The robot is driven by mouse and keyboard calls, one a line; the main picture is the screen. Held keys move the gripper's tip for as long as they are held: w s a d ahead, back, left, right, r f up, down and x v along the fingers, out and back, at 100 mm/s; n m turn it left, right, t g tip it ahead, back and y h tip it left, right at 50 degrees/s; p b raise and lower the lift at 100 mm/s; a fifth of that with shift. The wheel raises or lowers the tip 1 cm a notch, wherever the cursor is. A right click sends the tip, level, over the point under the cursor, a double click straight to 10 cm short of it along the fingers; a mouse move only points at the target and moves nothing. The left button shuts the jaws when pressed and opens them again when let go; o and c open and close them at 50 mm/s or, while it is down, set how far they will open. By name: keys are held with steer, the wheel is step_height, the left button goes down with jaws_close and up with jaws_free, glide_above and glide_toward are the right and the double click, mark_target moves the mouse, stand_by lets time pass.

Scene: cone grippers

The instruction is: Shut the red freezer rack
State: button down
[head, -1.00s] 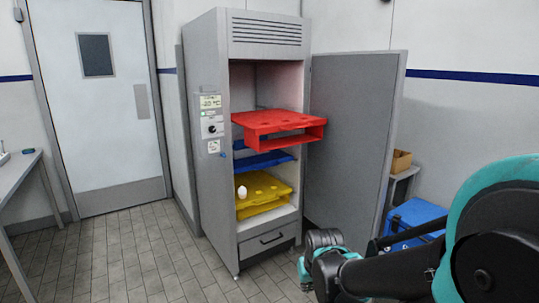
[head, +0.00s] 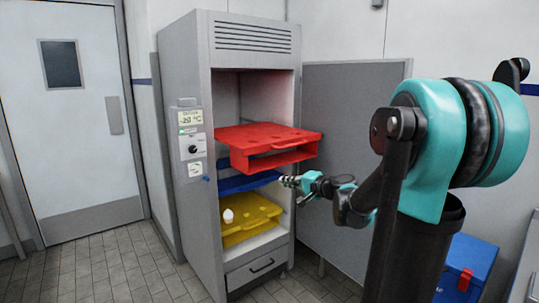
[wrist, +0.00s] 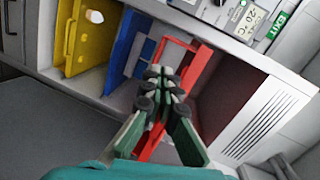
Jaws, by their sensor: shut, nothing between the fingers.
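The red rack (head: 268,143) sticks out of the front of the open grey freezer (head: 254,56) in the head view. Its front has a wide slot handle. My gripper (head: 284,181) is shut and empty, just below and in front of the rack's right front corner. In the wrist view my gripper (wrist: 160,85) points toward the red rack (wrist: 196,72) and overlaps part of it. Whether the fingers touch the rack I cannot tell.
A blue rack (head: 246,182) sits below the red one, and a yellow rack (head: 240,226) with a white object (head: 228,215) lies lower. The freezer door (head: 345,150) stands open on the right. A blue box (head: 462,268) is on the floor at right.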

steer(key=w+d+r+m+t, duration=0.2)
steer(key=w+r+m, duration=0.1)
steer(key=w+r, duration=0.2)
glide_toward(264, 151)
steer(key=x, duration=0.7)
steer(key=shift+d+f, duration=0.15)
steer(key=r+x, duration=0.1)
steer(key=x, duration=2.8)
steer(key=shift+w+a+r, duration=0.15)
steer(key=shift+a+r, duration=0.1)
